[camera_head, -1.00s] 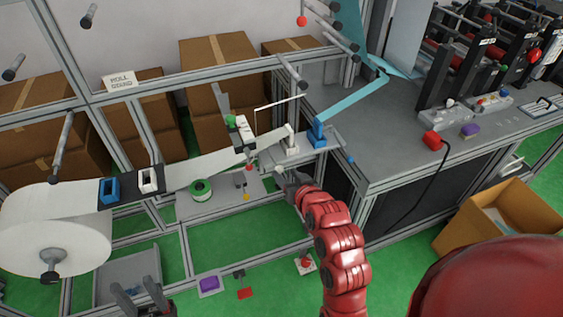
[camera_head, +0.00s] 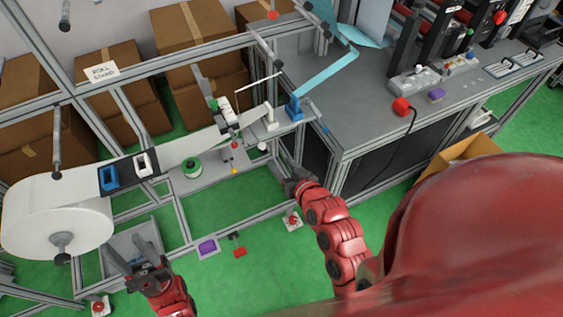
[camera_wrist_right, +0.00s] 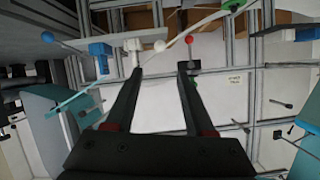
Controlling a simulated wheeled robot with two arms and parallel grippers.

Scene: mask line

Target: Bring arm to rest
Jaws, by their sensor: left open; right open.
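My left gripper (camera_head: 124,250) is at the lower left of the head view, open, in front of the grey tray by the roll stand. Nothing shows between its fingers. My right gripper (camera_head: 285,172) is near the front right of the roll stand's frame, beside the grey cabinet. In the right wrist view its two fingers (camera_wrist_right: 160,73) are spread apart with nothing held between them. Its fingertips are small and dark in the head view, so contact with the frame cannot be told there.
A large white roll (camera_head: 40,212) feeds a white web along the aluminium frame. A green spool (camera_head: 192,168) sits on a grey shelf. A grey worktable (camera_head: 350,110) stands right.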

